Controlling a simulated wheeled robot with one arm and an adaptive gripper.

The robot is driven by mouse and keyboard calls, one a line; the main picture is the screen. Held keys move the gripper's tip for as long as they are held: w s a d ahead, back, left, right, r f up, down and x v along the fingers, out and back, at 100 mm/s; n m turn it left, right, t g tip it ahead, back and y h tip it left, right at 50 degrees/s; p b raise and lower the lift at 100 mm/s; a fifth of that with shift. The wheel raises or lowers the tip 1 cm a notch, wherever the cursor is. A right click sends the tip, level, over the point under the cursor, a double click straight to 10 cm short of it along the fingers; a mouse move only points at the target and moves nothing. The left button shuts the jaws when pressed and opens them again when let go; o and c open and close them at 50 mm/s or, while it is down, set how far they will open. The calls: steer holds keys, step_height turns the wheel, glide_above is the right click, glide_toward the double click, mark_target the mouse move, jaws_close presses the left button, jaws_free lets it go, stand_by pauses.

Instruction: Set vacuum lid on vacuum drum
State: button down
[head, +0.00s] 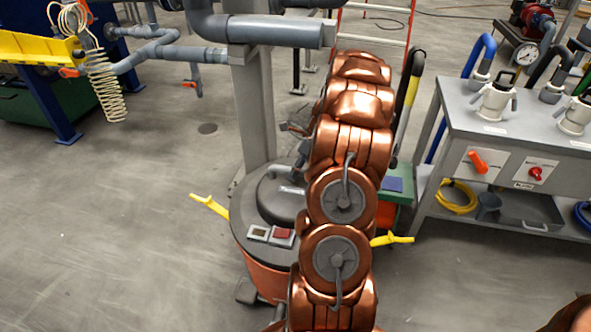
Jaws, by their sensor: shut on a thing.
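The vacuum lid (246,222) is a round dark grey cover with a raised dome and small square panels on its front. It lies level over the orange vacuum drum (264,281), whose side shows below the rim. I cannot tell whether the lid rests fully on the drum. Yellow latches stick out at the left (209,206) and the right (391,240). My copper arm hides the right half of the lid. My gripper (301,166) is mostly hidden behind the arm, above the dome, and is shut on the lid; the grip itself is not clearly visible.
A grey post (254,110) with pipes rises just behind the drum. A grey workbench (456,125) with hoses and fittings stands at the right, a red ladder (375,20) behind. A yellow tray (40,47) is at upper left. The floor at left is clear.

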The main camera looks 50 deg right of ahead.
mark_target(295, 182)
steer(key=shift+s+a+y+p, duration=0.25)
steer(key=shift+a+y+p, duration=0.15)
steer(key=shift+a+p, duration=0.3)
stand_by(0.6)
steer(key=shift+w+d+p, duration=0.35)
steer(key=shift+d+p, duration=0.55)
steer(key=shift+p, duration=0.1)
stand_by(0.6)
steer(key=shift+r+p, duration=0.1)
steer(key=shift+p, duration=0.6)
steer(key=shift+a+f+y, duration=0.1)
steer(key=shift+f+y, duration=0.2)
steer(key=shift+f, duration=1.2)
stand_by(0.3)
steer(key=c, duration=0.9)
jaws_free()
steer(key=shift+g, duration=0.3)
steer(key=shift+f, duration=0.1)
steer(key=v, duration=1.2)
steer(key=shift+s, duration=0.1)
